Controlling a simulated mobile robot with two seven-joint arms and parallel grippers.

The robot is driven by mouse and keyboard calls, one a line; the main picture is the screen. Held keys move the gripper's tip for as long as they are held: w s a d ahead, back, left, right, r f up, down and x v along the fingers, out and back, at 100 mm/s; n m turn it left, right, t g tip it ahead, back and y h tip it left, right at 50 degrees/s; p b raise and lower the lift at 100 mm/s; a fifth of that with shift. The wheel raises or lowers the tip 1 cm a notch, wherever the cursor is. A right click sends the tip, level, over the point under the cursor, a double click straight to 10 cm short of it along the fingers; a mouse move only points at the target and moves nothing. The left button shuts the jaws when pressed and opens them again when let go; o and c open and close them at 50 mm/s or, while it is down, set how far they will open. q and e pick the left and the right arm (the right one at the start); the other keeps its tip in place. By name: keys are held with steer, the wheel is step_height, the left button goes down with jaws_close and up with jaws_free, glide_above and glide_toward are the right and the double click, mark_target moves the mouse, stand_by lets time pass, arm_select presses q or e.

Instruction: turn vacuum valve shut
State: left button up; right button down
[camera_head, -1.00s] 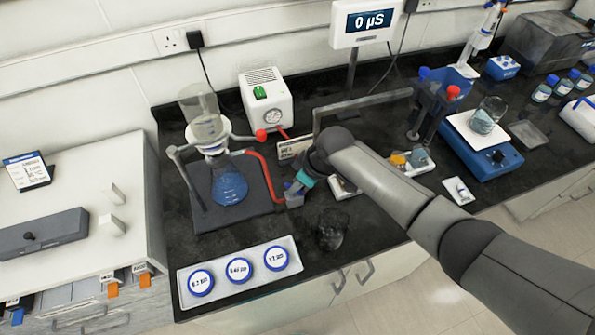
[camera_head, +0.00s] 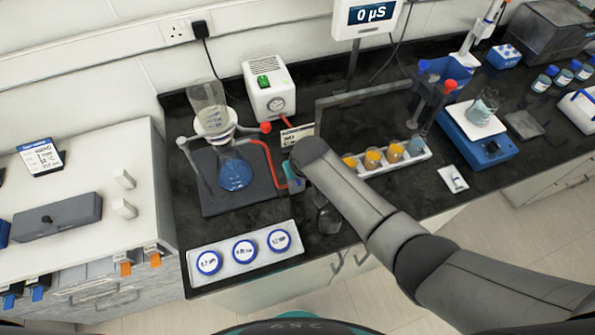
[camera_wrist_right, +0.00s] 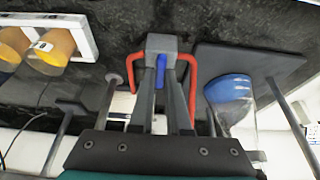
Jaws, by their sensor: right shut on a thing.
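The vacuum valve is a small grey block (camera_wrist_right: 162,43) with a blue handle (camera_wrist_right: 160,76) in the right wrist view. Red hose (camera_wrist_right: 188,72) leaves the block on both sides. My right gripper (camera_wrist_right: 161,70) is shut on the blue handle, one finger on each side of it. The handle appears to lie across the line of the hose ends, though the fingers cover part of it. In the head view my right wrist hides most of the valve, and the red hose (camera_head: 270,155) runs to it. My left gripper is not in view.
A filter flask with blue liquid (camera_head: 235,172) and a funnel (camera_head: 210,105) stands left of the valve. A white pump (camera_head: 270,90) is behind. A glass beaker (camera_head: 328,219) and a tray of round discs (camera_head: 215,277) are in front. A rack of orange cups (camera_head: 405,160) is right.

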stand_by(0.5)
steer(key=c, duration=0.9)
jaws_free()
steer(key=shift+r, duration=0.15)
steer(key=shift+v, duration=1)
steer(key=v, duration=1.3)
steer(key=shift+s, duration=0.1)
